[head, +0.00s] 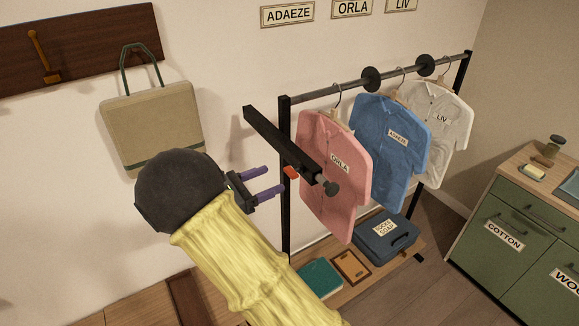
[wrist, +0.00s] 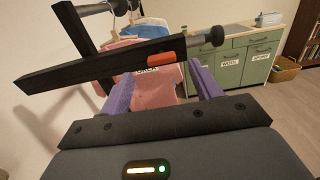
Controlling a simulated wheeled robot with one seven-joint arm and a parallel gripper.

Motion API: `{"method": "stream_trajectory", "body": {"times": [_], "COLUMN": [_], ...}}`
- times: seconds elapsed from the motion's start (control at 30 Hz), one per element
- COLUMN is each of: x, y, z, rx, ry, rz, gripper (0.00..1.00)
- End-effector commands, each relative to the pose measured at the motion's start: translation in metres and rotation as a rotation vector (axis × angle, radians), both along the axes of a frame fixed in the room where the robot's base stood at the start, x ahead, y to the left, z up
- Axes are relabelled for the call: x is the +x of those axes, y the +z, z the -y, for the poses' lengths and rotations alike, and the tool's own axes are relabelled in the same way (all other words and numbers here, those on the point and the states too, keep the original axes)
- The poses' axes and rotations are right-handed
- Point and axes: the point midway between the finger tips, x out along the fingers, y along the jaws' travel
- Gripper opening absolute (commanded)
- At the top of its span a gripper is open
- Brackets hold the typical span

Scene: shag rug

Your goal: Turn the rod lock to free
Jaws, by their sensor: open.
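The rod lock appears to be the small orange-red piece (head: 290,172) on the side of a black bar (head: 275,140) at the near end of the clothes rack. In the wrist view this orange piece (wrist: 171,58) sits near the bar's right end, beside a grey rod with a dark round knob (wrist: 215,36). My gripper (head: 272,180) is open, its two purple fingers pointing at the bar, just left of the orange piece. In the wrist view the fingers (wrist: 163,82) stand apart below the bar, with the orange piece between and beyond them. They appear clear of it. The lock's marking is unreadable.
A pink shirt (head: 333,175), a blue shirt (head: 390,140) and a white shirt (head: 437,120) hang on the rack beyond the bar. A blue case (head: 385,238) lies on the low shelf. A bag (head: 150,128) hangs behind my arm. Green cabinets (head: 510,235) stand right.

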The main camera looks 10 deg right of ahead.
Motion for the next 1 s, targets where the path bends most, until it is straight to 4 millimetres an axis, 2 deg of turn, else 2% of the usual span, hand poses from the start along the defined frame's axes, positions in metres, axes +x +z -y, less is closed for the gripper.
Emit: {"method": "stream_trajectory", "body": {"times": [0.2,0.4,0.77,1.0], "x": [0.012,0.020,0.022,0.022], "y": [0.003,0.002,0.000,0.000], "z": [0.040,0.065,0.070,0.067], "rx": [-0.002,0.000,0.000,0.000], "ry": [-0.007,-0.005,-0.002,0.002], "rz": [-0.003,-0.001,0.000,0.000], "gripper": [0.64,0.64,0.64,0.19]}}
